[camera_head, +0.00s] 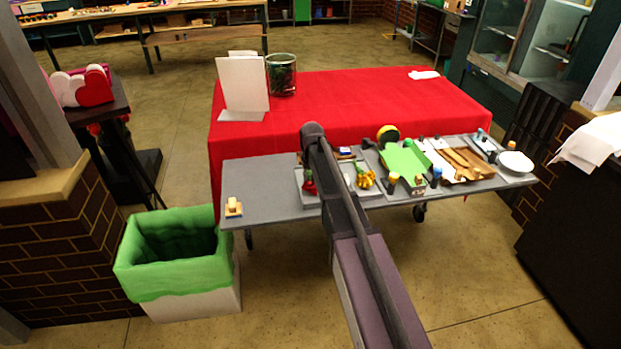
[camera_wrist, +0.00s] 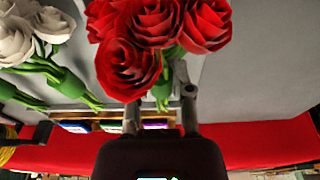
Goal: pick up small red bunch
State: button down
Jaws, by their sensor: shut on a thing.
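The small red bunch (camera_wrist: 140,50) fills the top middle of the wrist view, with several red roses and green stems. My gripper (camera_wrist: 161,100) has one finger on each side of its stems, just below the blooms, and is shut on it. The exact contact is partly hidden by the blooms. In the head view the red bunch (camera_head: 309,184) shows small, just left of my arm at the grey table's tray. My gripper is hidden behind my arm there. I cannot tell whether the bunch is clear of the tray.
White roses (camera_wrist: 32,38) with green stems lie close by on the left in the wrist view. A yellow bunch (camera_head: 364,178) lies right of my arm. The grey table (camera_head: 270,190) carries tools to the right. A red-covered table (camera_head: 370,100) stands behind; a green-lined bin (camera_head: 180,285) stands front left.

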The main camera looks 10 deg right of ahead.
jog(key=shift+r+p, duration=1.5)
jog(key=shift+r, duration=0.1)
jog(key=s+d+r+p, duration=0.1)
jog(key=s, duration=1.5)
jog(key=shift+d+r, duration=0.2)
jog(key=shift+r, duration=0.05)
